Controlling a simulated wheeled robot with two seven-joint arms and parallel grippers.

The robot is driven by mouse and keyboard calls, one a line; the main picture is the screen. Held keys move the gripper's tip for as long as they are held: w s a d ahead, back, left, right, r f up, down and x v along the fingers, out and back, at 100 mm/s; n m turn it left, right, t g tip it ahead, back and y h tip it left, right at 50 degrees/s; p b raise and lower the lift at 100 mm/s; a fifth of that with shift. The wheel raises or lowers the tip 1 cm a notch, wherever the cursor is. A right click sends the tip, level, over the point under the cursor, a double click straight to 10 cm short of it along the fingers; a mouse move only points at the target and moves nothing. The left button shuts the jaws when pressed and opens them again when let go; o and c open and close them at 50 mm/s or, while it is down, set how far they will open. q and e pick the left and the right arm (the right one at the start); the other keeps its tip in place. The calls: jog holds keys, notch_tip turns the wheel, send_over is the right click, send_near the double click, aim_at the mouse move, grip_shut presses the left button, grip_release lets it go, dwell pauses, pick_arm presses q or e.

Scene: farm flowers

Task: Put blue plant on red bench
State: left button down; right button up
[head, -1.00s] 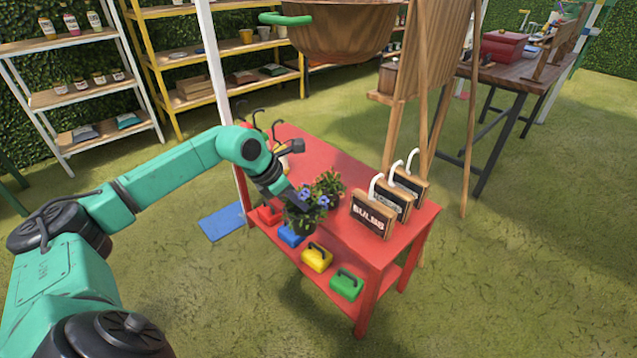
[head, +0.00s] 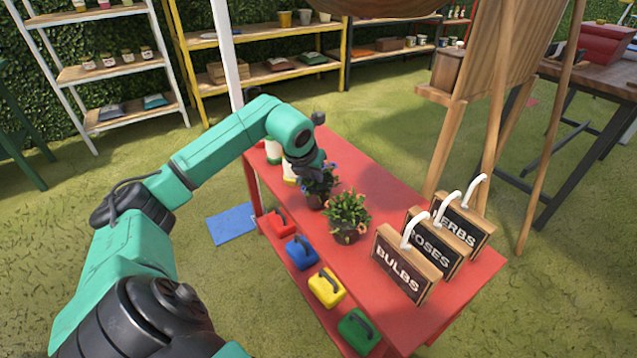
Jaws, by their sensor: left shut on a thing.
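The blue plant (head: 318,186), a small pot with green leaves and blue flowers, is at the left part of the red bench top in the head view. My left gripper (head: 312,168) is shut on it from above; its fingers are partly hidden by the wrist and leaves. The pot is over the bench top, and I cannot tell whether its base touches the surface. The red bench (head: 385,218) runs from the middle to the lower right. My right gripper is not in view.
An orange-flowered potted plant (head: 347,214) stands just right of the blue one. Wooden signs (head: 402,264) fill the right end of the bench. Small coloured boxes (head: 326,287) sit on the lower shelf. Bottles (head: 273,152) stand at the far left end.

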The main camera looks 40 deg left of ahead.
pick_arm(q)
jog(key=shift+f, duration=0.75)
jog(key=c, duration=1)
grip_release()
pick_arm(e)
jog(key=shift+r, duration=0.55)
